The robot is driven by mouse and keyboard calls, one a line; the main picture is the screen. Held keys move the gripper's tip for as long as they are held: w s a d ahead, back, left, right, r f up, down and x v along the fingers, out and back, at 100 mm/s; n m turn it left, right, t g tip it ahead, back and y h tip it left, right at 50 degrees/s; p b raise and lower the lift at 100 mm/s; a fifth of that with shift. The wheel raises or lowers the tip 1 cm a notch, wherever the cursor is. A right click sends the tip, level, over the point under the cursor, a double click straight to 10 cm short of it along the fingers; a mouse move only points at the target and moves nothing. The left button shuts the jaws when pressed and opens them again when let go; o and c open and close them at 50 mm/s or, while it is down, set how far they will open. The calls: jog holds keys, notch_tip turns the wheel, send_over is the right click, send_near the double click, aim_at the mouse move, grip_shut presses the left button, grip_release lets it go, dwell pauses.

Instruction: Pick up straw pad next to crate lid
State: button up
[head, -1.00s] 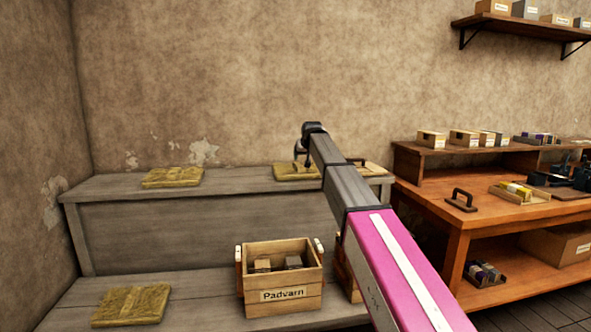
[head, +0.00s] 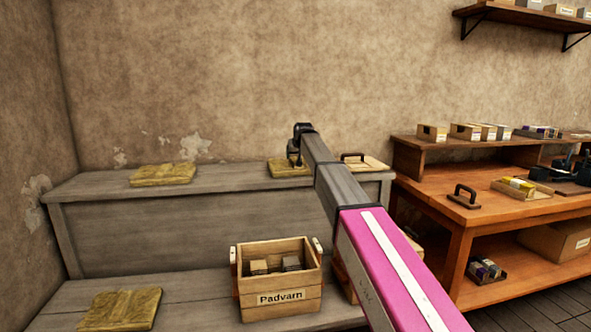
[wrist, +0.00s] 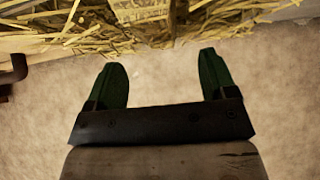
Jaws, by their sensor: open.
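The straw pad (head: 283,169) lies on the right part of the upper grey ledge, just left of the crate lid (head: 375,164), a pale board with a dark handle. My gripper (head: 295,159) is at this pad in the head view, its fingers small and partly hidden by my arm. In the wrist view, my gripper (wrist: 164,62) has its two green fingers apart with nothing between them. Loose straw of the pad (wrist: 150,28) runs along the top of that view, just beyond the fingertips. I cannot tell whether they touch it.
Another straw pad (head: 163,175) lies on the upper ledge's left part, and one (head: 122,309) on the lower ledge. A wooden crate (head: 277,298) labelled Padvarn stands on the lower ledge. An orange workbench (head: 500,223) is at the right. The wall is close behind the upper ledge.

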aim_at(296, 159)
jog(key=x, duration=0.4)
jog(key=shift+w+f, duration=0.1)
jog(key=shift+f, duration=0.3)
jog(key=shift+c, duration=0.3)
jog(key=c, duration=1.1)
jog(key=shift+o, duration=0.2)
jog(key=shift+r, duration=0.1)
